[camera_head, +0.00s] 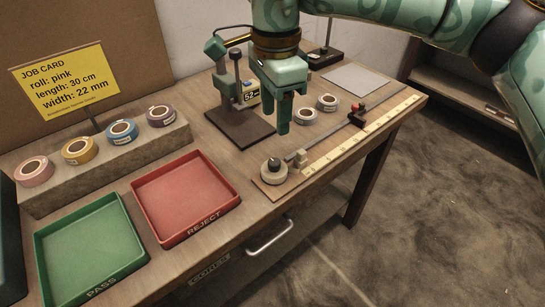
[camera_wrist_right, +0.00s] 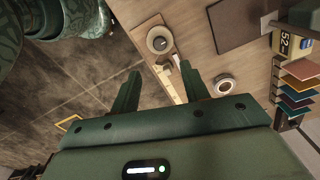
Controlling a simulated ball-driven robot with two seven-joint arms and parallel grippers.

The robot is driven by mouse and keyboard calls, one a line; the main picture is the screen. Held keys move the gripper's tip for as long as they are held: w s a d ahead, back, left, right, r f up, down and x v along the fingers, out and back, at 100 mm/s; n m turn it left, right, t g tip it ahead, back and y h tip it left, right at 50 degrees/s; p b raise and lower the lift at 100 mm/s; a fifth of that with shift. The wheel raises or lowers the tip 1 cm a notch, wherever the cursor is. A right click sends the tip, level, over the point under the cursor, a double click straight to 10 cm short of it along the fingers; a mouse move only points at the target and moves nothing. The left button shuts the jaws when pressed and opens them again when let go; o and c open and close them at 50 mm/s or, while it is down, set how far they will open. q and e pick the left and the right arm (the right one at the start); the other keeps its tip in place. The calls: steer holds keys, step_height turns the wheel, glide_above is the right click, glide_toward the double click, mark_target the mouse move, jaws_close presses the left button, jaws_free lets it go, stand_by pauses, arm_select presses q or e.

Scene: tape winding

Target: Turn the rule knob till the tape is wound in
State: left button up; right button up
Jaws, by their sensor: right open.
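The rule board (camera_head: 322,165) lies along the bench's front right edge, with a pale marked scale. The rule knob (camera_head: 274,170), a pale disc with a dark centre, is at its near left end. The knob also shows in the right wrist view (camera_wrist_right: 159,40). A small metal block (camera_head: 297,158) is beside it, and a red and black slider (camera_head: 357,112) sits farther along the rail. I cannot make out the tape's wound length. My right gripper (camera_head: 291,112) is open and empty, above the bench behind the knob, apart from it. My left gripper is not seen.
Two pale tape rolls (camera_head: 305,116) (camera_head: 328,102) lie behind the rule. A dark-based stand (camera_head: 240,126) is left of my gripper. Red REJECT (camera_head: 186,195) and green PASS (camera_head: 91,246) trays lie left. Several coloured rolls line a block (camera_head: 105,165) under the job card (camera_head: 64,78).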

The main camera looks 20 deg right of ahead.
mark_target(275, 161)
step_height(275, 161, down, 10)
steer(key=b, duration=0.3)
steer(key=shift+f+b, duration=0.15)
steer(key=shift+b, duration=0.2)
steer(key=shift+f, duration=0.6)
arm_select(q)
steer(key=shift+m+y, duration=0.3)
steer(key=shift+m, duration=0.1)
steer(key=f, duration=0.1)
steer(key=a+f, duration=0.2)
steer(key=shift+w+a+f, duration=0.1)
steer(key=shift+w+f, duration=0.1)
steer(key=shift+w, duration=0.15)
arm_select(e)
steer(key=shift+r, duration=0.1)
steer(key=c, duration=1)
